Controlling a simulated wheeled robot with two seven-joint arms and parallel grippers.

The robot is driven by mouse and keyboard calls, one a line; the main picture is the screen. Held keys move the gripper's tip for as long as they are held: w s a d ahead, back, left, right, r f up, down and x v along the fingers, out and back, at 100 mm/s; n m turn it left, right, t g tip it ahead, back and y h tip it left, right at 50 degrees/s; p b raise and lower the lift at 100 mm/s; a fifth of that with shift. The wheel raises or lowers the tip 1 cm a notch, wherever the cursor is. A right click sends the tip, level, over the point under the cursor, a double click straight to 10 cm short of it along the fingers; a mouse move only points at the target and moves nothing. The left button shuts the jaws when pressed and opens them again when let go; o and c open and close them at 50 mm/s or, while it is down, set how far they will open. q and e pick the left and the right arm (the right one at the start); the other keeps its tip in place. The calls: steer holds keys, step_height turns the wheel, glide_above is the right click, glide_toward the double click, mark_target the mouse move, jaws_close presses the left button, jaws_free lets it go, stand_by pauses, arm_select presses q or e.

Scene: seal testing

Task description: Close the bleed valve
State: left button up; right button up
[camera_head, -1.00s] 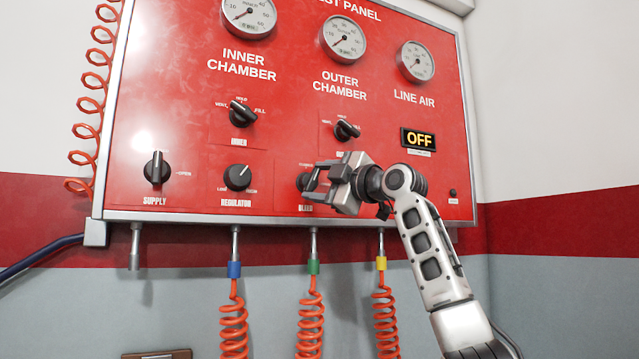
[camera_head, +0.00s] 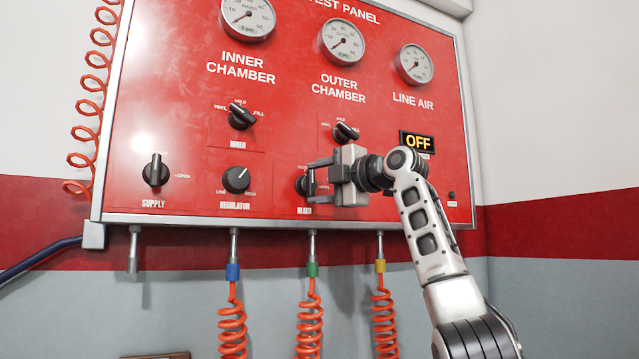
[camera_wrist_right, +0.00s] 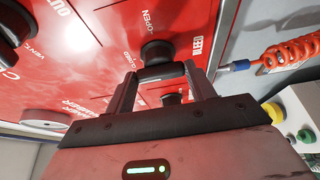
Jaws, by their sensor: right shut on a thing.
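The black bleed valve knob (camera_head: 301,185) is at the lower middle of the red test panel, above the BLEED label. It also shows in the right wrist view (camera_wrist_right: 157,51), with OPEN and CLOSED labels beside it. My right gripper (camera_head: 310,182) is at the knob, one finger above and one below, shut on its bar handle. In the right wrist view, the bar (camera_wrist_right: 162,72) spans between the two fingers. I cannot tell exactly which mark the knob points at. My left gripper is not in view.
The regulator knob (camera_head: 236,179) and supply knob (camera_head: 156,170) are to the left. The outer chamber knob (camera_head: 345,132) sits just above my right gripper. The display (camera_head: 418,142) reads OFF. Coiled orange hoses (camera_head: 310,315) hang below the panel.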

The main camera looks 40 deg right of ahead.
steer(key=o, duration=1)
arm_select(q)
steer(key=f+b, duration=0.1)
steer(key=b, duration=0.1)
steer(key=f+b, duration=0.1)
steer(key=b, duration=0.1)
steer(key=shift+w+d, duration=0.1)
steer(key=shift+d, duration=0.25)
arm_select(e)
steer(key=s, duration=0.5)
steer(key=s+d, duration=0.1)
steer(key=s, duration=1)
steer(key=shift+d, duration=0.15)
